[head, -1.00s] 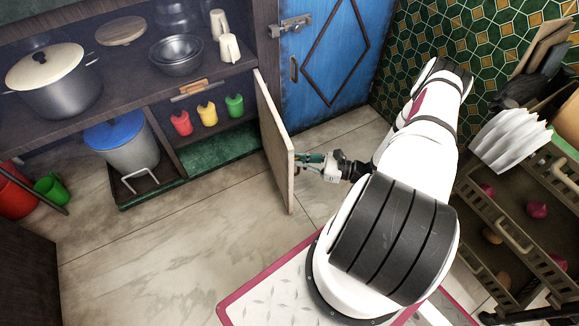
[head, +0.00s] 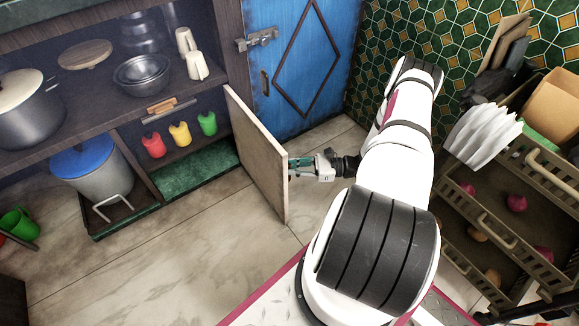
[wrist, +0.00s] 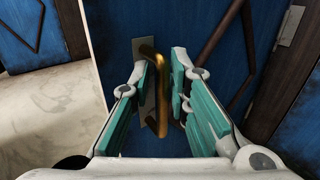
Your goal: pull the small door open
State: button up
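The small door (head: 258,150) stands swung out from the low cupboard in the head view, its pale inner face toward the camera. Its blue front (wrist: 118,80) fills the middle of the wrist view and carries a brass handle (wrist: 157,95) on a metal plate. My gripper (wrist: 161,72) is at the handle, one finger on each side of the bar. The fingers are apart, with a gap visible on the right of the bar. In the head view my gripper (head: 293,168) is at the door's outer side, where the door hides the handle.
The opened compartment holds red, yellow and green cups (head: 180,135) above a green floor. A grey bin with a blue lid (head: 90,170) stands left of it. A latched blue door (head: 300,65) is behind. A rack with drawers (head: 500,215) stands right of my arm.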

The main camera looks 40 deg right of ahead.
jog(key=shift+w+r, duration=0.1)
jog(key=shift+r, duration=0.05)
jog(key=shift+r, duration=0.25)
notch_tip(320, 180, up, 9)
jog(key=shift+r, duration=0.15)
dwell(0.7)
notch_tip(320, 180, up, 9)
jog(key=p, duration=0.9)
jog(key=shift+w, duration=0.15)
